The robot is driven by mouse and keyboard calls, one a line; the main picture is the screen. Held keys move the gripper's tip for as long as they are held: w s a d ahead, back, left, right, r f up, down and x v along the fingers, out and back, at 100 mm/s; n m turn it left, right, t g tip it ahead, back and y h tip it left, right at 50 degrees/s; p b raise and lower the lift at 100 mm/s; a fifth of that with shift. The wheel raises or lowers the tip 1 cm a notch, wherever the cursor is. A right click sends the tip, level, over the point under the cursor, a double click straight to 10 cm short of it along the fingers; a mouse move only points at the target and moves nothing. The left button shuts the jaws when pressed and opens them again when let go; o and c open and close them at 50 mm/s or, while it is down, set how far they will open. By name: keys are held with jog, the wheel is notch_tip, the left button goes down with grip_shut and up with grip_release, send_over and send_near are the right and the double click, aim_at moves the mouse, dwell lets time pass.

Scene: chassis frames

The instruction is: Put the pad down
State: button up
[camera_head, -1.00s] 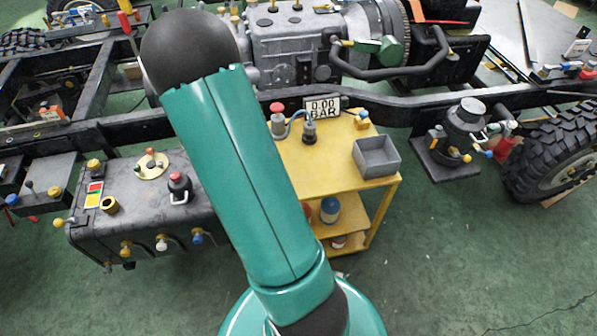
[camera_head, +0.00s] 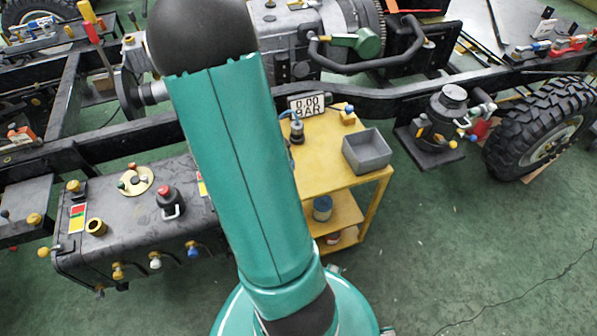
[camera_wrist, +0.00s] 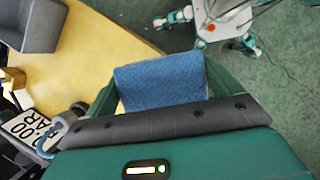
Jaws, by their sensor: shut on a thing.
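A blue textured pad (camera_wrist: 160,84) is held between the green fingers of my gripper (camera_wrist: 163,76) in the wrist view. The gripper is shut on it. Behind the pad in that view lie the edge of the yellow cart top (camera_wrist: 84,62) and green floor. The gap between the pad and the cart top cannot be told. In the head view my arm hides the gripper and pad; the yellow cart (camera_head: 326,160) shows to the right of the arm.
A grey open bin (camera_head: 367,152) stands on the cart's right side. A 0.00 BAR display (camera_head: 306,105) and a small fitting (camera_head: 297,132) are at its back. A dark tank (camera_head: 130,225) with knobs lies left. Green floor (camera_head: 480,230) is open at right.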

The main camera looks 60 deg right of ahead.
jog(key=d+f, duration=0.1)
jog(key=d, duration=0.1)
jog(key=s+d+f, duration=0.1)
jog(key=d, duration=0.1)
jog(key=d+f, duration=0.1)
jog(key=shift+s+d, duration=0.2)
jog(key=shift+d, duration=0.2)
send_over(305, 179)
jog(key=w, duration=0.1)
jog(key=f, duration=0.4)
jog(key=shift+w+a+f, duration=0.2)
jog(key=shift+a+f, duration=0.05)
jog(key=shift+f, duration=0.15)
jog(key=shift+d+f, duration=0.2)
jog(key=shift+f, duration=1.5)
jog(key=shift+f, duration=0.1)
jog(key=o, duration=0.5)
jog(key=shift+f, duration=0.1)
jog(key=shift+o, duration=0.6)
jog(key=shift+r, duration=0.2)
jog(key=v, duration=1.2)
jog(key=shift+r, duration=0.1)
